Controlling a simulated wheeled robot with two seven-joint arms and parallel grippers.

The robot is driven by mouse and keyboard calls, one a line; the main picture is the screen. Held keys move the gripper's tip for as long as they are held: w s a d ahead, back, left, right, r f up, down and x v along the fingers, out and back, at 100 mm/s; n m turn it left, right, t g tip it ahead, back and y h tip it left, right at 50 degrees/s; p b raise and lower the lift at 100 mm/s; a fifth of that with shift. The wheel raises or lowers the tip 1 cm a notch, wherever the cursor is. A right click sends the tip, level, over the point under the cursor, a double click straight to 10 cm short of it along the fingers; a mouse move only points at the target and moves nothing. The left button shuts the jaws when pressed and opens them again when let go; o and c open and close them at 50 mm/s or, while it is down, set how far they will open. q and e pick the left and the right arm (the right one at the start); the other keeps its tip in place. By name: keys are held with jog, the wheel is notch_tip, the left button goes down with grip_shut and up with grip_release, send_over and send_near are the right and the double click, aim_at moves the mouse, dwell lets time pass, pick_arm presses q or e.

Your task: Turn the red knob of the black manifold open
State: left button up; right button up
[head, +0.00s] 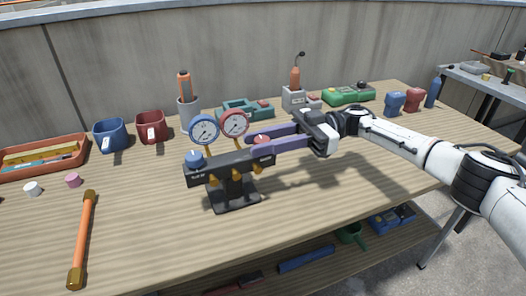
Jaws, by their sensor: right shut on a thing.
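The black manifold (233,170) stands upright on its foot on the wooden table. It carries a blue gauge (204,129) and a red gauge (234,124) on top. Its blue knob (194,159) is at the left end. Its red knob (262,140) is at the right end, partly hidden by the gripper fingers. My right gripper (264,143) comes in from the right, with its long purple fingers on either side of the red knob, shut on it. My left gripper is not in view.
An orange rod (82,240) lies at the front left. Blue (110,136) and red (151,127) bins, an orange tray (42,158), a teal device (245,108) and a grey stand (299,97) line the back. The table front right of the manifold is clear.

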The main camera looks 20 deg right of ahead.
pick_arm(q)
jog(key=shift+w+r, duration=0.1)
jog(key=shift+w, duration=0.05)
pick_arm(e)
jog(key=shift+g, duration=0.3)
jog(key=o, duration=1.1)
jog(key=shift+r, duration=0.1)
jog(key=shift+c, duration=0.2)
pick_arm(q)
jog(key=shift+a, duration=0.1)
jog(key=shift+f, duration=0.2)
pick_arm(e)
jog(key=shift+d, duration=0.2)
pick_arm(q)
jog(key=b, duration=0.2)
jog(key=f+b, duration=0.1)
jog(key=b, duration=0.1)
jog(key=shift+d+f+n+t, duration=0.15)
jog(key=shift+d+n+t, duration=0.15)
pick_arm(e)
jog(key=d, duration=0.9)
jog(key=shift+w+d, duration=0.3)
jog(key=shift+d, duration=0.1)
